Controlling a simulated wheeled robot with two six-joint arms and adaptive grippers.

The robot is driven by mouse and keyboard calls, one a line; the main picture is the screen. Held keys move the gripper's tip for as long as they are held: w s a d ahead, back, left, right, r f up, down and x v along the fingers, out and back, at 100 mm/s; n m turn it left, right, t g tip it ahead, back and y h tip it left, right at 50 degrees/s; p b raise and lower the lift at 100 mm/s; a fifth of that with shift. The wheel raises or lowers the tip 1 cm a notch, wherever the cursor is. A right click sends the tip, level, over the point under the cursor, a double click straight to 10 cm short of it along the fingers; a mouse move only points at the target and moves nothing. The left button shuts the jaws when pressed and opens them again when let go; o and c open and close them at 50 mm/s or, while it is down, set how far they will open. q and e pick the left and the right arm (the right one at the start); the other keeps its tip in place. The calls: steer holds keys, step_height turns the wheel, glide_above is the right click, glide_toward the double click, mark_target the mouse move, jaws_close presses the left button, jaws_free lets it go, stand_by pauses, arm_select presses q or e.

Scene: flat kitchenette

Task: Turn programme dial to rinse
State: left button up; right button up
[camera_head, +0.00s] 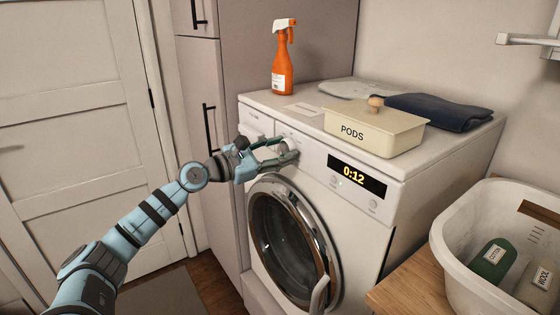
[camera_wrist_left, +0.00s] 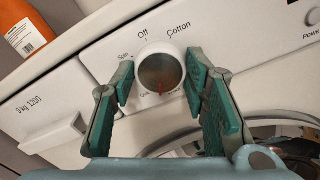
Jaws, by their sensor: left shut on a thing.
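The programme dial (camera_wrist_left: 161,72), a round white-rimmed knob with a grey face, sits on the washing machine's (camera_head: 262,107) front panel. Its red mark points down in the left wrist view. "Off", "Cotton" and "Spin" are readable around it. A "Quick" label at lower left is partly hidden, and no rinse label is legible. My left gripper (camera_wrist_left: 159,76) is shut on the dial, with one green-padded finger on each side. In the head view, my left gripper (camera_head: 278,153) reaches the panel from the left and partly covers the dial. My right gripper is not in view.
The lit display (camera_head: 356,175) reads 0:12. A PODS box (camera_head: 375,128), an orange spray bottle (camera_head: 282,68) and dark folded cloth (camera_head: 438,111) are on top. The round door (camera_head: 287,240) is below the panel.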

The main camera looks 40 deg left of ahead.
arm_select(q)
steer(key=m+b, duration=0.2)
steer(key=m, duration=0.1)
steer(key=m+b, duration=0.1)
steer(key=b, duration=0.1)
steer(key=shift+f+m, duration=0.3)
steer(key=m+b, duration=0.2)
steer(key=shift+m, duration=0.3)
steer(key=shift+m+b, duration=0.35)
steer(key=shift+m, duration=0.15)
steer(key=shift+r+m+b, duration=0.1)
steer(key=shift+m+b, duration=0.45)
steer(key=shift+m, duration=0.65)
steer(key=shift+m+b, duration=0.4)
steer(key=shift+m, duration=0.6)
steer(key=shift+r, duration=0.1)
steer(key=o, duration=1.2)
steer(key=shift+c, duration=0.2)
